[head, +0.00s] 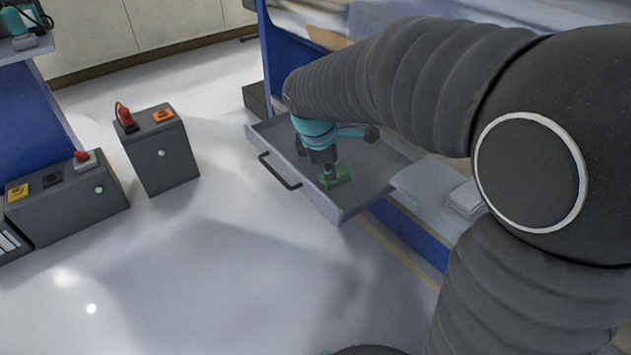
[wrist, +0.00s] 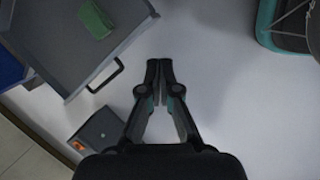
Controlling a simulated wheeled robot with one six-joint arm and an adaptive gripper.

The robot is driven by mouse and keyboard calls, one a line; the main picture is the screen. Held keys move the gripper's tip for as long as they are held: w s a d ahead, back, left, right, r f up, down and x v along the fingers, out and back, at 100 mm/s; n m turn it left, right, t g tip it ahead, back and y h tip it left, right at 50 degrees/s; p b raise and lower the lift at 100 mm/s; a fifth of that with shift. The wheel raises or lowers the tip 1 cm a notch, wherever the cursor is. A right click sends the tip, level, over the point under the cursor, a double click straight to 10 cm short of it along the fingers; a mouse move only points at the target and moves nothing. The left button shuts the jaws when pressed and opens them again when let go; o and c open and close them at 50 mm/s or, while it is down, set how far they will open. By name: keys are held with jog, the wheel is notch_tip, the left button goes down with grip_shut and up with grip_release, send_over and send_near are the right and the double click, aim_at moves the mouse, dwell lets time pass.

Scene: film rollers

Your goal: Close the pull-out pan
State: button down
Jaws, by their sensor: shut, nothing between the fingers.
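The pull-out pan (head: 375,190) is a grey, shallow tray standing open from the blue-framed bench, with a dark bar handle (head: 279,171) on its front. In the wrist view the pan (wrist: 60,50) is at the upper left, its handle (wrist: 106,76) facing the floor. A green block (head: 334,177) lies in the pan; it also shows in the wrist view (wrist: 96,18). My gripper (head: 327,175) hangs from its teal wrist and overlaps the pan in the head view. In the wrist view my gripper (wrist: 160,66) is shut and empty, against the floor beside the handle, apart from it.
A grey cabinet (head: 160,165) with a red item and an orange item on top stands left of the pan. A lower grey unit (head: 75,210) stands farther left. White floor (head: 200,280) before the pan is clear. A pale flat item (head: 425,180) sits right of the pan.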

jog(key=w+a+f+n+h+b, duration=0.1)
jog(key=w+a+f+n, duration=0.25)
jog(key=f, duration=0.25)
jog(key=w+a+f+n+b, duration=0.1)
jog(key=w+a+f+n, duration=0.2)
jog(key=a+f+n, duration=0.15)
jog(key=b, duration=0.2)
send_near(324, 206)
jog(key=shift+w+f, duration=0.55)
jog(key=shift+f, duration=1.75)
jog(key=shift+d, duration=0.45)
jog(key=shift+w+d, duration=0.1)
